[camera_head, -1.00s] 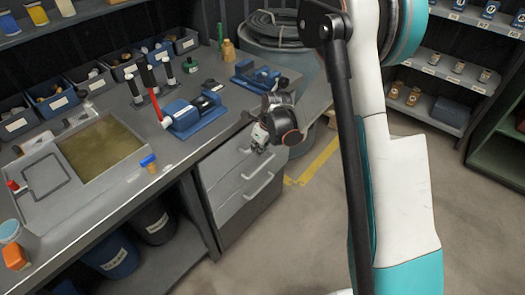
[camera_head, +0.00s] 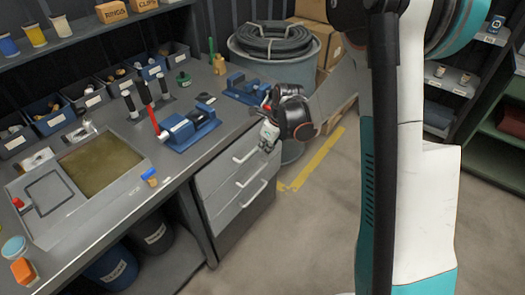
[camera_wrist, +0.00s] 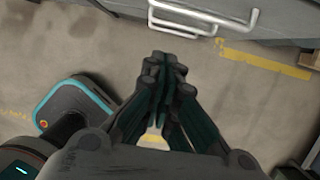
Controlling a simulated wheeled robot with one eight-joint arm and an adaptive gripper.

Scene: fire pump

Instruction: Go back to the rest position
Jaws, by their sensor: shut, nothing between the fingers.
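My gripper (camera_head: 268,137) hangs in front of the workbench's drawer unit, near the top drawer, at the end of my dark wrist. In the wrist view my gripper (camera_wrist: 165,65) shows its dark fingers together, with nothing between them. It points down over the bare concrete floor. The drawer unit (camera_head: 226,196) has several light handles, and all its drawers look closed. Two of the handles also show at the top of the wrist view. I cannot tell the exact gap between my gripper and the drawer front.
A barrel with a coiled hose (camera_head: 272,45) stands behind. Shelves (camera_head: 447,82) stand at right. The floor (camera_head: 310,230) before the drawers is clear.

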